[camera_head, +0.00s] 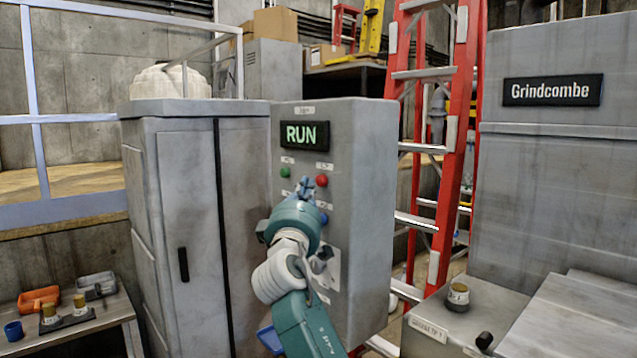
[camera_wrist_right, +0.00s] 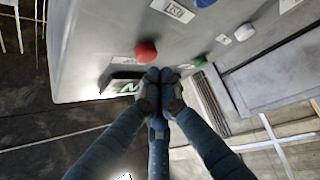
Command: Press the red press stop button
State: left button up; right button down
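The red button (camera_head: 321,181) is on the grey control panel (camera_head: 359,150), below a lit display (camera_head: 304,134) reading RUN. My right gripper (camera_head: 304,186) is in front of the panel, with its tips just left of the red button in the head view. In the right wrist view the fingertips (camera_wrist_right: 161,76) are together with nothing between them, close beside the red button (camera_wrist_right: 146,51). I cannot tell whether they touch the panel. My left gripper is not in view.
A green button (camera_head: 285,172) is left of the red one; a blue button (camera_head: 323,218) is below it. A dark knob (camera_head: 323,253) is lower on the panel. A grey cabinet (camera_head: 187,200) stands left, a red ladder (camera_head: 455,150) right.

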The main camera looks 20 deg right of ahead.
jog(key=shift+d, duration=0.15)
jog(key=shift+w+d, duration=0.15)
jog(key=shift+d, duration=0.15)
jog(key=shift+w+d, duration=0.15)
jog(key=shift+d, duration=0.35)
dwell(0.7)
jog(key=shift+a, duration=0.15)
jog(key=shift+s+a, duration=0.35)
jog(key=shift+a, duration=0.35)
jog(key=a, duration=0.1)
jog(key=s+a+b, duration=0.1)
jog(key=a, duration=0.2)
jog(key=shift+s+a, duration=0.3)
jog(key=shift+a, duration=0.05)
